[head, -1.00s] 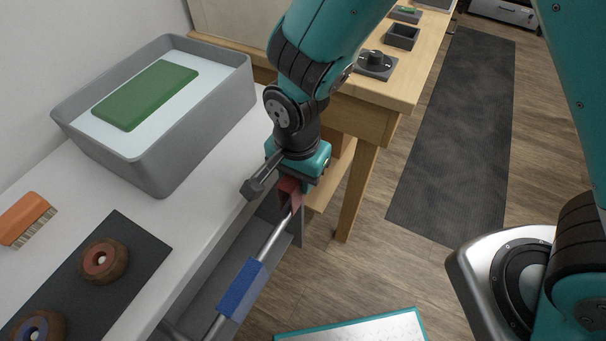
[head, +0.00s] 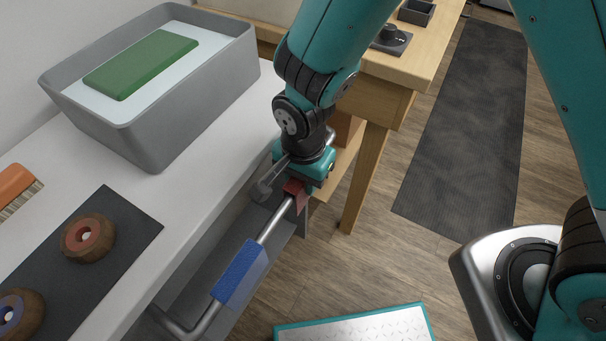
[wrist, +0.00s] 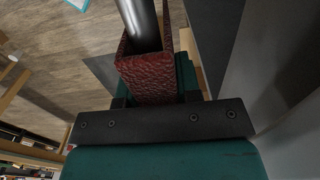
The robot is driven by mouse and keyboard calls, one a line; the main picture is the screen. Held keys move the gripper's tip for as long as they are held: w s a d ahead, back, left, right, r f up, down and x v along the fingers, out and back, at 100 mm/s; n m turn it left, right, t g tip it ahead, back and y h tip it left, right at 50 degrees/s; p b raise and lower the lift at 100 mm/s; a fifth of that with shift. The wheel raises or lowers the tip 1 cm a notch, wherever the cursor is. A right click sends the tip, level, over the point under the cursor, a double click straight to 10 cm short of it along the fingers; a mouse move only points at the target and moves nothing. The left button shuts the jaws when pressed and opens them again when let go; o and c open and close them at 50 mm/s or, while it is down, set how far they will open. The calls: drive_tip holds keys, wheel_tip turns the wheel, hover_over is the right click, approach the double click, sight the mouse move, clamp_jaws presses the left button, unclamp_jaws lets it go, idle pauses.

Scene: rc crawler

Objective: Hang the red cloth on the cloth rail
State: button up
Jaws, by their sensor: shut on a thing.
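The red cloth (head: 297,192) is at the far end of the metal cloth rail (head: 276,222), below the front edge of the white bench. In the wrist view the red cloth (wrist: 149,76) is folded around the rail (wrist: 141,22), with the bar inside the fold. My gripper (head: 304,178) is right above it. In the wrist view my gripper (wrist: 156,100) is shut on the cloth's lower part. The fingertips are mostly hidden by the cloth. A blue cloth (head: 239,272) hangs over the nearer part of the rail.
A grey tub (head: 190,118) with a green block (head: 142,62) in it stands on the white bench (head: 200,190). Two brown wheels (head: 88,238) sit on a dark mat. A wooden table (head: 385,90) stands behind the rail. A teal-edged plate (head: 355,325) lies in front.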

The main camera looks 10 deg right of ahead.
drive_tip(key=shift+f, duration=0.15)
drive_tip(key=o, duration=1)
wheel_tip(320, 180, up, 18)
drive_tip(key=shift+f+p, duration=0.25)
drive_tip(key=shift+p, duration=0.55)
drive_tip(key=shift+s+d+r+n+y+p, duration=0.7)
drive_tip(key=shift+s+d+r+n+p, duration=0.35)
drive_tip(key=shift+s+d+r+n, duration=1.05)
drive_tip(key=shift+s+d+r+n+y+p, duration=0.7)
drive_tip(key=shift+s+d+r+n+p, duration=0.55)
drive_tip(key=shift+r+n, duration=1.55)
drive_tip(key=shift+s+d+r+n+y+p, duration=0.75)
drive_tip(key=shift+s+d+r+n, duration=0.95)
drive_tip(key=shift+r+n, duration=0.75)
drive_tip(key=shift+s+a, duration=0.1)
